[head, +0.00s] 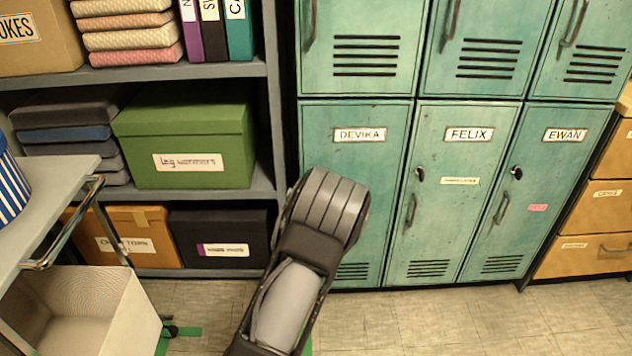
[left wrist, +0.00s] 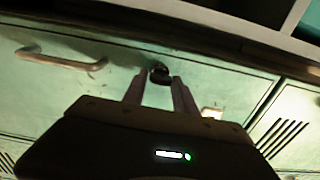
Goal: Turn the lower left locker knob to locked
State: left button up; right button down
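The lower left locker (head: 375,185) is a worn green door with a DEVIKA label (head: 360,135). My left arm reaches up in front of its left side in the head view and hides its knob, its handle and my left gripper's fingers. In the left wrist view, a dark knob (left wrist: 160,73) sits on the green door. My left gripper (left wrist: 158,82) has its two fingers apart, one on each side of the knob. I see no clear contact between the fingers and the knob. The door's handle (left wrist: 62,58) is to the left there. My right gripper is out of view.
The FELIX (head: 450,215) and EWAN (head: 540,190) lockers stand to the right, with dark knobs and handles. A grey shelf (head: 220,70) with boxes is on the left. A cart (head: 50,210) and a white bin (head: 85,310) stand at the lower left. The floor before the lockers looks clear.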

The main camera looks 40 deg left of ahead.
pick_arm(q)
jog(key=o, duration=0.3)
jog(key=shift+o, duration=0.2)
jog(key=shift+s, duration=0.1)
jog(key=p+v, duration=0.1)
jog(key=v, duration=0.6)
jog(key=shift+s+d, duration=0.2)
jog(key=shift+d, duration=0.05)
